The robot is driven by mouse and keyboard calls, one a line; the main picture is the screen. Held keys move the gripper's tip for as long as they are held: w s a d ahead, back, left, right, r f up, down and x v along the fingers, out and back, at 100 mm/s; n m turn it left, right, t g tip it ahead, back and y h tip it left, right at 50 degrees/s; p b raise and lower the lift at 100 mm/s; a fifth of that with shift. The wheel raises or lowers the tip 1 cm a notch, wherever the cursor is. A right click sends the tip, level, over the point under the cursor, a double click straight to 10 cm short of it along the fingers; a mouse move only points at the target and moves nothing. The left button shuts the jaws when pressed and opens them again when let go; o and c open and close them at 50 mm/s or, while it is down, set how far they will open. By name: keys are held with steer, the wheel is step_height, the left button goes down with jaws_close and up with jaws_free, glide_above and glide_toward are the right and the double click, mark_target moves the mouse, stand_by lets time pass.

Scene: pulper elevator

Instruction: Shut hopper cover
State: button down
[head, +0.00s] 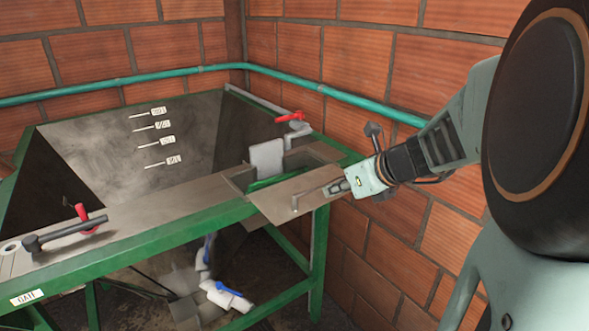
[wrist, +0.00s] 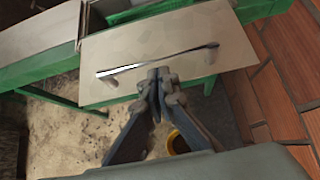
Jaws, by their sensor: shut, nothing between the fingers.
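The hopper cover (head: 280,205) is a flat grey metal plate with a bar handle, at the right front corner of the green-framed hopper (head: 170,228). The plate juts out past the green edge, and an opening shows behind it. In the wrist view the cover (wrist: 195,30) fills the upper middle, with its thin bar handle (wrist: 195,50) running across it. My gripper (head: 335,187) is at the handle's right end in the head view. In the wrist view my gripper (wrist: 157,76) is shut and empty, its tips just below the handle; whether they touch it I cannot tell.
A small upright grey plate (head: 267,160) stands behind the opening. Red-handled levers (head: 289,117) are at the back right and front left (head: 80,212). White pipes with blue handles (head: 228,295) sit below. A teal pipe (head: 350,112) and brick wall close off the back.

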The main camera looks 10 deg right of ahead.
stand_by(0.4)
steer(key=p, duration=0.3)
glide_above(299, 182)
steer(key=shift+s, duration=0.1)
